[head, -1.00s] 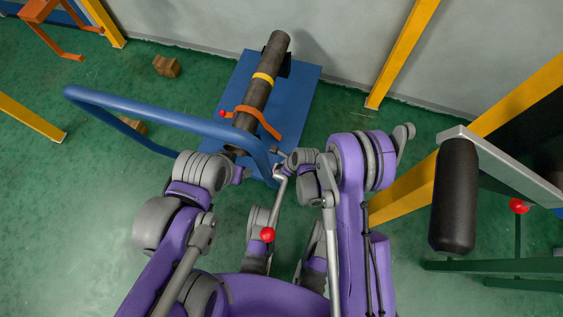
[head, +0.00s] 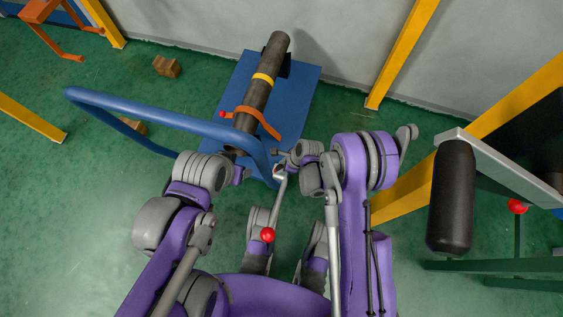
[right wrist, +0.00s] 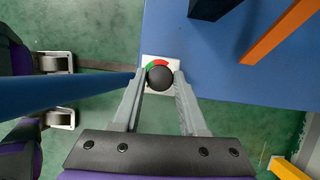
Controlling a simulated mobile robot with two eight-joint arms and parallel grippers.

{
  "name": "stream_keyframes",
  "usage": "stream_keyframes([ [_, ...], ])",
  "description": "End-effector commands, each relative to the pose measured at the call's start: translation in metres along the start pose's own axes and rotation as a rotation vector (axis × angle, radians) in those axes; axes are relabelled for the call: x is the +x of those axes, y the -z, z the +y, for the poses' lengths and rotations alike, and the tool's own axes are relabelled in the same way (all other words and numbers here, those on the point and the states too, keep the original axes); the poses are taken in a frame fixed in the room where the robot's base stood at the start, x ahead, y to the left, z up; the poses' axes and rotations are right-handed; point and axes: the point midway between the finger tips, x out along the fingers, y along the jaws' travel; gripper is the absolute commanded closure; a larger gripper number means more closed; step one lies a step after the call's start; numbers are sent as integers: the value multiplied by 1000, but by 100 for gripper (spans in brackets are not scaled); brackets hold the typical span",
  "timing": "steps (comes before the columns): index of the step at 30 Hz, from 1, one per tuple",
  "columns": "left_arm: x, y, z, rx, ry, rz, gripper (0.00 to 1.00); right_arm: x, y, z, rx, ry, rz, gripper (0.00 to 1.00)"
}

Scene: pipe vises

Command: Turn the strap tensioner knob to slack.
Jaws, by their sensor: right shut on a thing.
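The tensioner knob (right wrist: 160,78) is a round black knob on a white plate (right wrist: 148,62) with a red and green arc, at the edge of the blue base. My right gripper (right wrist: 160,80) has one finger on each side of the knob and is shut on it. In the head view my right gripper (head: 277,153) is small, at the near end of the blue base (head: 302,85), and the knob cannot be made out there. An orange strap (head: 262,120) crosses the dark pipe (head: 270,60). My left gripper (head: 240,174) is partly hidden by the blue rail; its fingers are unclear.
A blue tubular rail (head: 150,108) curves past both grippers and passes close to the right gripper's left finger. Yellow posts (head: 402,55) and a black cylinder (head: 452,195) stand to the right. Wooden blocks (head: 166,66) lie on the green floor at left.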

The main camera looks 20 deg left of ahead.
Motion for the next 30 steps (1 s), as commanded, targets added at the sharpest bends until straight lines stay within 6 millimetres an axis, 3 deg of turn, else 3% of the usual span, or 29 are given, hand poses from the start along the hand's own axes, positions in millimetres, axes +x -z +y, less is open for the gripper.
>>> stream_keyframes([
  [30,0,0,0,0,0,0,38,1,-3,-6,-892,-370,0,100],
])
